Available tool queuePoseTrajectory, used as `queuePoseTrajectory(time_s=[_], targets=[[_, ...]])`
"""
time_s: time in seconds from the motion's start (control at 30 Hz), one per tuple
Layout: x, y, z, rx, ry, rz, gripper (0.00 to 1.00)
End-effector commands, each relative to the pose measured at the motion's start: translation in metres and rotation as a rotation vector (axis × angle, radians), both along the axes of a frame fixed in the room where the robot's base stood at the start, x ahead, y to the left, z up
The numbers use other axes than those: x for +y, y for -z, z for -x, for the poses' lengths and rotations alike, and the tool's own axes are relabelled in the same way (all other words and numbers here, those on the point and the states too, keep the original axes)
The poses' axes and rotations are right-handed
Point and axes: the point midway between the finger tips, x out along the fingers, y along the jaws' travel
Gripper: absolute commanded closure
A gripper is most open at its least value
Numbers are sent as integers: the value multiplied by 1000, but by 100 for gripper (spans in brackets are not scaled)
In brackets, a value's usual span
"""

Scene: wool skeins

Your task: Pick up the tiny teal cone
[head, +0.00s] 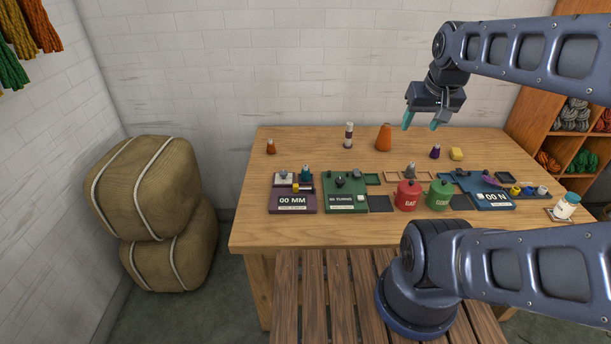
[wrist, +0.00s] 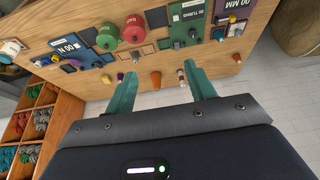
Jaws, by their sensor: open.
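The tiny teal cone (head: 306,173) stands upright at the back right of the purple device (head: 291,205) marked "00 MM", on the left part of the table. In the wrist view a small teal shape by that device, which looks like this cone (wrist: 219,34), shows near the top right. My gripper (head: 421,123) is open and empty, with teal fingers pointing down. It is raised over the back right of the table, well to the right of the cone and apart from it. Both fingers show in the wrist view (wrist: 162,76).
A large orange cone (head: 384,137), a spool (head: 348,136), a small orange cone (head: 271,147), a purple cone (head: 435,152) and a yellow block (head: 456,154) stand along the back. A green device (head: 345,204) is beside the purple one. Red (head: 408,196) and green (head: 440,195) canisters stand mid-table.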

Motion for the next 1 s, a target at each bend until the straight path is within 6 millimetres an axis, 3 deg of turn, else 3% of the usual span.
queuePoseTrajectory(time_s=[0.17,0.57,1.0], targets=[[9,5,-14,12,-31,-51,45],[69,39,-93,78,-138,-299,45],[143,104,-168,143,-128,-419,45]])
